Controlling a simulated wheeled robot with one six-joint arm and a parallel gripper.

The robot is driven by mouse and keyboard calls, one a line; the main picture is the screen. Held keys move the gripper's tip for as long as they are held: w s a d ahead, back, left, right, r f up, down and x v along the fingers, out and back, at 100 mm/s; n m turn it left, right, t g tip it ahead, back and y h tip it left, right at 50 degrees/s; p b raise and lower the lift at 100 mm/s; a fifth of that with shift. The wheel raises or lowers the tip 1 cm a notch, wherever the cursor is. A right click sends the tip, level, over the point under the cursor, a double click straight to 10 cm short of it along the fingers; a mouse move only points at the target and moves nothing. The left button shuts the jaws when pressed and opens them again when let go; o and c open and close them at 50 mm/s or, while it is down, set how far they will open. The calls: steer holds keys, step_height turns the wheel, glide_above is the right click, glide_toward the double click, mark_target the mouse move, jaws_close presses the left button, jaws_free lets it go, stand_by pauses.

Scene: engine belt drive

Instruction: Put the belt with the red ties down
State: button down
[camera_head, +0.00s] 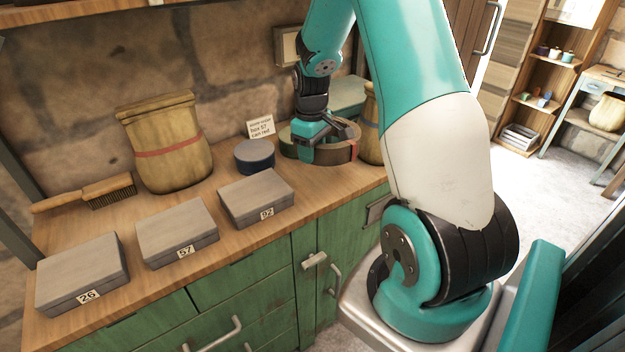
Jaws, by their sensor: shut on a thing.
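The belt with the red ties (341,150) is a brown ring at the back right of the wooden counter, with a red band showing on its right side. My gripper (306,157) points down at the ring's left side and is shut on it. The gripper covers part of the ring. I cannot tell whether the ring's underside touches the counter.
Boxes 26 (82,272), 57 (177,232) and 92 (256,196) line the counter front. A green round thing (286,139) is beside my gripper.

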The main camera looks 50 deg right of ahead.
mark_target(312, 192)
step_height(312, 192, down, 10)
steer(key=shift+f+p, duration=0.1)
steer(key=shift+p, duration=0.5)
steer(key=shift+f, duration=0.1)
steer(key=c, duration=0.7)
jaws_free()
steer(key=shift+o, duration=0.2)
